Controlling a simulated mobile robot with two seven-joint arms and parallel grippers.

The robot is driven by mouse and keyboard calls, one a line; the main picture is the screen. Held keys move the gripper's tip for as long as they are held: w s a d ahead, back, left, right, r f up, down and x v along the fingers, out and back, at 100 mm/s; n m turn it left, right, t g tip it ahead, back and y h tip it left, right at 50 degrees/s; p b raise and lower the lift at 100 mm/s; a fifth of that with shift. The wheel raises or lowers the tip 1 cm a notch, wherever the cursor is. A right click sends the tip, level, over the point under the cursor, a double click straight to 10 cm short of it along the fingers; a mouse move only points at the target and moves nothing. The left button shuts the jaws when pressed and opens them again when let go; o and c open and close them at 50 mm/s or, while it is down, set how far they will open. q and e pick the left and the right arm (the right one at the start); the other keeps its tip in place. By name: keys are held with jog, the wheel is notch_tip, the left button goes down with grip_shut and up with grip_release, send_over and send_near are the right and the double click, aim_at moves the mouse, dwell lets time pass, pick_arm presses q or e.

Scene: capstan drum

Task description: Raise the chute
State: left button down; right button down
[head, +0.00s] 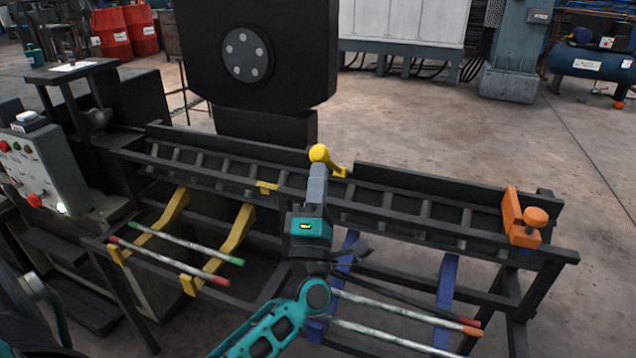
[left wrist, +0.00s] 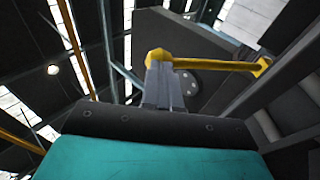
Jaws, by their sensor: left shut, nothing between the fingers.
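A long dark trough with rollers (head: 430,188), which looks like the chute, runs across the middle of the head view. A yellow lever (head: 338,171) with a round yellow knob (head: 319,153) stands at its middle. My left gripper (head: 318,172) is shut and empty, its grey fingertips right at the knob from the near side. In the left wrist view the knob (left wrist: 158,57) sits at the tips of the fingers (left wrist: 160,78), and the yellow bar (left wrist: 220,66) runs right from it. I cannot tell whether they touch. My right gripper is out of view.
Yellow arms (head: 236,232) hold rods on the left and blue arms (head: 446,290) hold rods on the right, below the trough. An orange stop (head: 520,217) sits at the right end. A control box (head: 38,175) stands left. A big dark machine (head: 258,60) rises behind.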

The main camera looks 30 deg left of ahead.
aim_at(325, 149)
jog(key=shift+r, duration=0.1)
